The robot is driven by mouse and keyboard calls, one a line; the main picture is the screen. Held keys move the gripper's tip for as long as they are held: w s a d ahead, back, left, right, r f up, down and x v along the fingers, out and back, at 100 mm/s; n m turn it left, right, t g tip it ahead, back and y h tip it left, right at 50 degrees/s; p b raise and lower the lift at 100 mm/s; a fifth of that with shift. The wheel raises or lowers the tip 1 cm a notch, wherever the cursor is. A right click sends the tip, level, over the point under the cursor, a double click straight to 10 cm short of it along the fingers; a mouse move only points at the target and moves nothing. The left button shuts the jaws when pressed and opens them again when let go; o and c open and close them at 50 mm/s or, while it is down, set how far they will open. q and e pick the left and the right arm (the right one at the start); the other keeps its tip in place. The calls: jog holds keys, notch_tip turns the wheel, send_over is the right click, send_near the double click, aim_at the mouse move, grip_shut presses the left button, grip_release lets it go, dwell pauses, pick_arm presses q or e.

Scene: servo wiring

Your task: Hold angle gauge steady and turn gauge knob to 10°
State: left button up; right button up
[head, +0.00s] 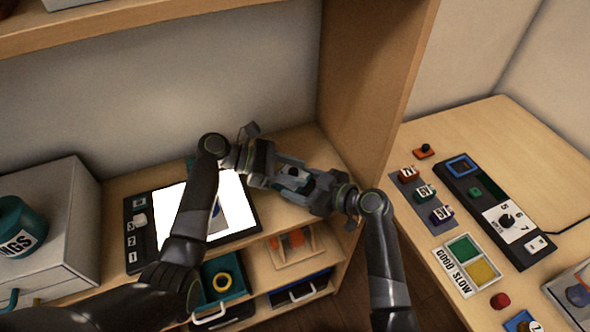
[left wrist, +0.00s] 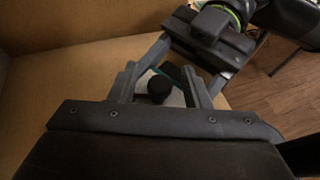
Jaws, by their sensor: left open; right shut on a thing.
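The angle gauge (head: 291,170) is a small piece with a pale face, mostly hidden between my two grippers on the shelf top at the right. In the left wrist view its black round knob (left wrist: 159,88) shows above the pale face, with a bit of teal edge (left wrist: 171,70) behind. My right gripper (head: 303,183) comes from the right and is shut on the gauge; it also shows in the left wrist view (left wrist: 186,67). My left gripper (head: 280,172) is open, its fingers (left wrist: 163,86) on either side of the knob without visible contact. The scale marks cannot be read.
A tablet with a white screen (head: 170,215) lies left of the gauge, partly under my left arm. A wooden side panel (head: 375,90) rises close behind my right gripper. Lower compartments hold a teal tray (head: 232,270). The right table (head: 545,130) carries panels and switches.

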pick_arm(q)
jog(key=shift+d+f, duration=0.1)
jog(key=shift+d, duration=0.1)
grip_shut()
jog(key=shift+m+g, duration=0.7)
jog(key=shift+g, duration=0.1)
grip_release()
jog(key=v, duration=1.2)
